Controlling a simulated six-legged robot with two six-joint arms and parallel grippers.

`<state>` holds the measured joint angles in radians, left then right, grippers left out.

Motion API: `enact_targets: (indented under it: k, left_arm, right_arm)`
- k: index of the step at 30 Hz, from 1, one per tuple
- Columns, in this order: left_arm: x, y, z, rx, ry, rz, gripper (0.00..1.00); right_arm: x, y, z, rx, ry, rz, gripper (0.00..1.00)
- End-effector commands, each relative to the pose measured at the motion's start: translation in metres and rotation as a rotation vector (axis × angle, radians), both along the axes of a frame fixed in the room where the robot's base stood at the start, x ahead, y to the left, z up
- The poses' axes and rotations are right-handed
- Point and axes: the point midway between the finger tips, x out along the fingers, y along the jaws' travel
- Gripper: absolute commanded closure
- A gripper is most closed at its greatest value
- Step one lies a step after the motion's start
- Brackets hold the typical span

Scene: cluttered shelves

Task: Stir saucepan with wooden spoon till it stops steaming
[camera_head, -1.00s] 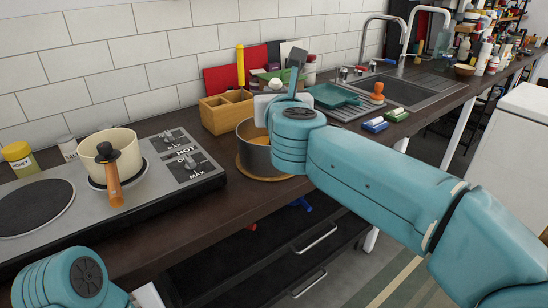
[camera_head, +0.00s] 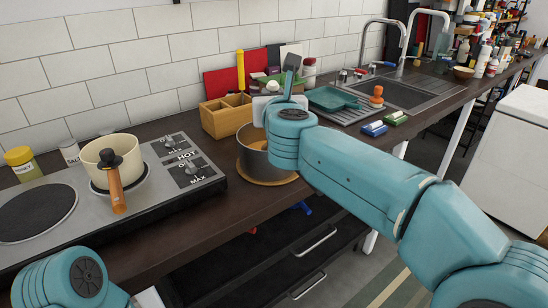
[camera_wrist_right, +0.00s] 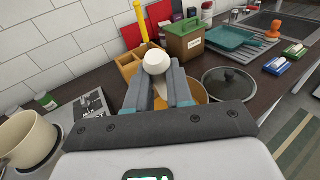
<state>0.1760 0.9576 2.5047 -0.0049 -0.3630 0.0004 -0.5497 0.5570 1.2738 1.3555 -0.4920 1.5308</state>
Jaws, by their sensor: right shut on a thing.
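A cream saucepan (camera_head: 112,160) with a wooden handle stands on the right hob plate; it also shows in the right wrist view (camera_wrist_right: 25,138). A dark grey pot (camera_head: 250,162) stands on a round wooden board, partly hidden by my right arm. Its yellow-orange inside shows in the right wrist view. My right gripper (camera_wrist_right: 159,90) is above this pot, shut on a pale spoon-like utensil (camera_wrist_right: 157,62) with a rounded white end up. The utensil's lower end is hidden, so I cannot tell if it touches the pot's contents. I see no clear steam. My left gripper is out of view.
The counter between hob and pot is bare.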

Motion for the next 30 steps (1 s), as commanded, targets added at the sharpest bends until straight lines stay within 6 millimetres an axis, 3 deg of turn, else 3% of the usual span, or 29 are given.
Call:
enact_targets:
  k: [7,30]
  left_arm:
    - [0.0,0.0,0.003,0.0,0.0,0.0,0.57]
    - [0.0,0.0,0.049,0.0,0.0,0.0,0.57]
  right_arm:
    - [-0.001,0.0,0.004,0.0,-0.001,0.0,1.0]
    - [-0.027,-0.003,0.067,0.0,-0.001,0.0,1.0]
